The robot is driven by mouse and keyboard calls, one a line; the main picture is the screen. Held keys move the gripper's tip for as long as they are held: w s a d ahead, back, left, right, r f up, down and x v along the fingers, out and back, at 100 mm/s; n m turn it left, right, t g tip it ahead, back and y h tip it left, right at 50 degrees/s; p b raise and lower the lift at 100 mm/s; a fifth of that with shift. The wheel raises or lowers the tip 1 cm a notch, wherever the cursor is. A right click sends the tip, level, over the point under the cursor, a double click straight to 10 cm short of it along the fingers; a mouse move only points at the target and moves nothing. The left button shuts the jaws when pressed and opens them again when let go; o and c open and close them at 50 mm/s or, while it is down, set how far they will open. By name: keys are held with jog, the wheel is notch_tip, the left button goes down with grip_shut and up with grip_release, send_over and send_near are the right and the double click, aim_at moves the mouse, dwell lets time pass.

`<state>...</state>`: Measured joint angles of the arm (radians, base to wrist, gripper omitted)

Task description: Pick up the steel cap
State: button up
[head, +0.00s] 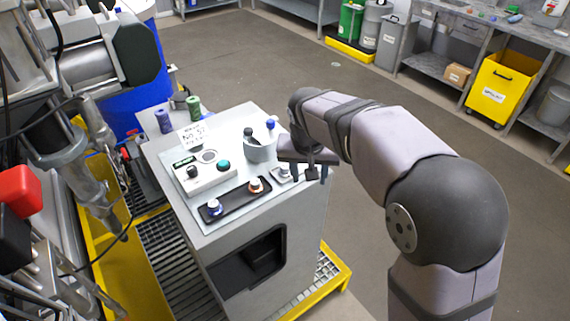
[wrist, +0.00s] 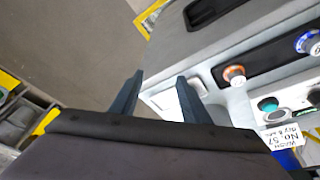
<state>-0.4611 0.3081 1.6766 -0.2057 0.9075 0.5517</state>
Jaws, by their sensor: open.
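A small grey metal piece, which looks like the steel cap (head: 283,174), sits on the light panel at the right edge of the grey cabinet top. In the wrist view a small pale metallic piece (wrist: 198,86), probably the same cap, shows just beyond the right finger, partly hidden by it. My gripper (head: 316,172) is open and empty, by the cabinet's right edge, just right of the cap. In the wrist view its two dark fingers (wrist: 160,79) are apart, with the cabinet edge and bare floor behind them.
A black tray (head: 235,203) holds a blue-ringed knob (head: 214,207) and an orange-ringed knob (head: 256,185). A grey cup (head: 261,150) with tools, a control box (head: 203,174) and a sign (head: 193,135) stand behind. Open floor lies right of the cabinet (head: 236,238).

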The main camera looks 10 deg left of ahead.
jog(key=t, duration=0.1)
send_near(285, 166)
jog(key=shift+p+x, duration=0.85)
jog(key=shift+x, duration=0.75)
jog(key=shift+w+f+p, duration=0.2)
jog(key=shift+f+p, duration=0.3)
jog(key=shift+p, duration=0.15)
jog(key=shift+p+x, duration=0.9)
jog(key=shift+x, duration=1.15)
grip_shut()
